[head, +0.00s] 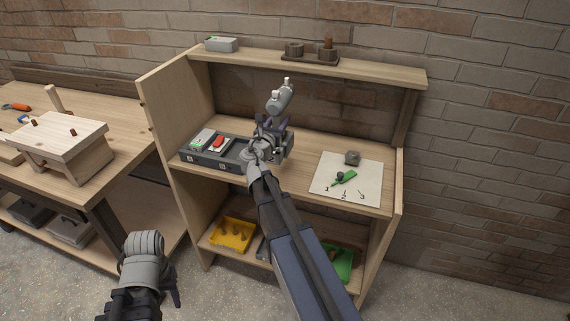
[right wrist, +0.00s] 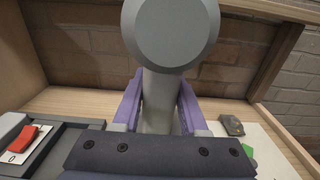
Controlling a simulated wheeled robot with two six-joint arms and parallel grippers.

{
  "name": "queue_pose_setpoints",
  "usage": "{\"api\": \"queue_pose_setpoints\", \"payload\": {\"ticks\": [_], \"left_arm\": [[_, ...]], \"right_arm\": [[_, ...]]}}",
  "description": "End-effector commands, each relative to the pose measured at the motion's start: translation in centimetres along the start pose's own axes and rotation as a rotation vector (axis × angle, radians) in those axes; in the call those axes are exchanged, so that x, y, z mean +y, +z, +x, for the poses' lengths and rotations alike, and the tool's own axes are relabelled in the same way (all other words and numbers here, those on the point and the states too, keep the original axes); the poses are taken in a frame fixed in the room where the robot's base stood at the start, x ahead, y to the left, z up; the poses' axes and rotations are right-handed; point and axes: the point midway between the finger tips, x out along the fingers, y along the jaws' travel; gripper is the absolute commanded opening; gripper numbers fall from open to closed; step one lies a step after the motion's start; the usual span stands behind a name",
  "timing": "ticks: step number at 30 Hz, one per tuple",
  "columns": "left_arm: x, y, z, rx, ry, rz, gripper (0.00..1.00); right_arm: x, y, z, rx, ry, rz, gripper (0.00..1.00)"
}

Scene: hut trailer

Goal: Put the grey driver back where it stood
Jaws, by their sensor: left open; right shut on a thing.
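The grey driver (head: 281,97) is held up above the bench shelf (head: 308,140) by my right gripper (head: 272,128), tilted in the head view. In the right wrist view the driver (right wrist: 170,30) shows its round grey end and a pale shank between the purple finger pads (right wrist: 128,105). My left gripper (head: 146,246) is open and low at the front left, away from the shelf. A dark tray (head: 213,158) with numbered labels lies below and left of the driver. My right arm hides part of the tray and shelf.
A white sheet marked 1, 2, 3 (head: 345,183) carries a green tool (head: 345,178), with a small grey block (head: 353,157) at its back edge. The upper shelf (head: 330,67) overhangs behind. Yellow (head: 233,235) and green (head: 344,262) trays sit below. Side panels bound the shelf.

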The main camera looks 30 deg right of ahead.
Motion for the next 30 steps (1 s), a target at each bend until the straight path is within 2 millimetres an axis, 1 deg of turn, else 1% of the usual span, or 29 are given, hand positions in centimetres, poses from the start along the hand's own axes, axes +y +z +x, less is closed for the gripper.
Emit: {"api": "queue_pose_setpoints", "payload": {"ticks": [4,8,11,21,24,30], "left_arm": [[0.0,0.0,0.0,0.0,0.0,0.0,0.5],[0.0,0.0,0.5,0.0,0.0,0.0,0.5],[0.1,-0.1,1.4,0.0,0.0,0.0,0.5],[0.6,-0.3,5.9,0.0,0.0,0.0,0.5],[0.6,-0.4,6.4,0.0,0.0,0.0,0.5],[0.6,-0.3,6.3,0.0,0.0,0.0,0.5]], "right_arm": [[0.0,0.0,0.0,-0.002,0.0,-0.002,0.0],[0.0,-0.5,0.0,-0.001,0.0,-0.002,0.0],[0.0,-1.4,0.0,-0.001,0.0,-0.002,0.0],[0.0,-5.9,0.0,-0.001,0.0,-0.002,0.0],[0.0,-6.4,0.0,-0.002,0.0,-0.002,0.0],[0.0,-6.3,0.0,-0.002,0.0,-0.002,0.0]]}}
